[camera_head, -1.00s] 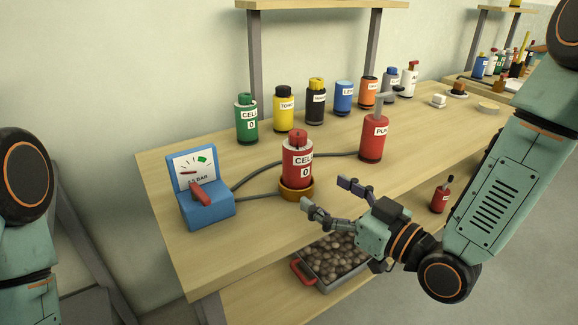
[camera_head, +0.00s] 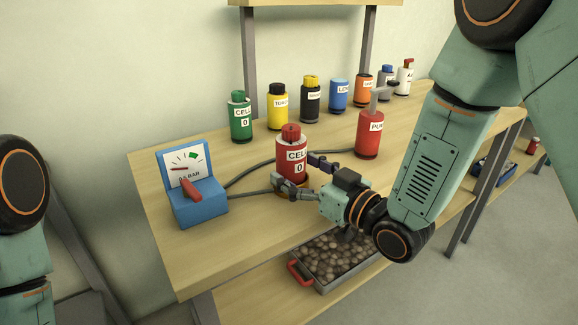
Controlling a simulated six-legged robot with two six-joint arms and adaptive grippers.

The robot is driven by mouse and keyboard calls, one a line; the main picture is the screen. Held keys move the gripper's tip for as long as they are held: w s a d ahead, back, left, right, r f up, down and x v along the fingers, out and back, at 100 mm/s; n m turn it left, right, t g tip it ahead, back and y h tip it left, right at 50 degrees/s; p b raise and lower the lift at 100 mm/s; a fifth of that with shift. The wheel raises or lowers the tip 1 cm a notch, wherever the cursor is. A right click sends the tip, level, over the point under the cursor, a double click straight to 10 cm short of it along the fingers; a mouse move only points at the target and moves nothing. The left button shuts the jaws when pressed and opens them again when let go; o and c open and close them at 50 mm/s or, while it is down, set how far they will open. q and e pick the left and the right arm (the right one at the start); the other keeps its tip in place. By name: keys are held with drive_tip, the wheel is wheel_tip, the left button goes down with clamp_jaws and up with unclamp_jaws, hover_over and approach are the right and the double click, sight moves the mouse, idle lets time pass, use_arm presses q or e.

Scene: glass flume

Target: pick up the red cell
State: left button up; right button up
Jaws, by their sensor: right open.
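The red cell (camera_head: 291,150) is a red bottle with a red cap and a white label, standing upright on a brown-yellow round base (camera_head: 283,193) on the wooden bench. My right gripper (camera_head: 294,175) is open at its lower part. One finger shows near its right side and the other in front of its lower left. I cannot tell whether either finger touches it. The fingers and palm hide part of the base. Of my left arm, only links show at the left edge; its gripper is out of view.
A blue gauge box (camera_head: 190,188) with a red lever stands left, with hoses running right. A red pump bottle (camera_head: 369,133) stands right of the cell. A green cell (camera_head: 240,117) and several other bottles line the back. A tray of stones (camera_head: 335,262) sits on the lower shelf.

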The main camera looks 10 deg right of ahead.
drive_tip(key=shift+w+d, duration=0.1)
drive_tip(key=shift+d, duration=0.15)
drive_tip(key=shift+a, duration=0.25)
drive_tip(key=c, duration=0.4)
drive_tip(key=shift+d, duration=0.2)
drive_tip(key=c, duration=0.5)
drive_tip(key=shift+a, duration=0.1)
drive_tip(key=c, duration=0.4)
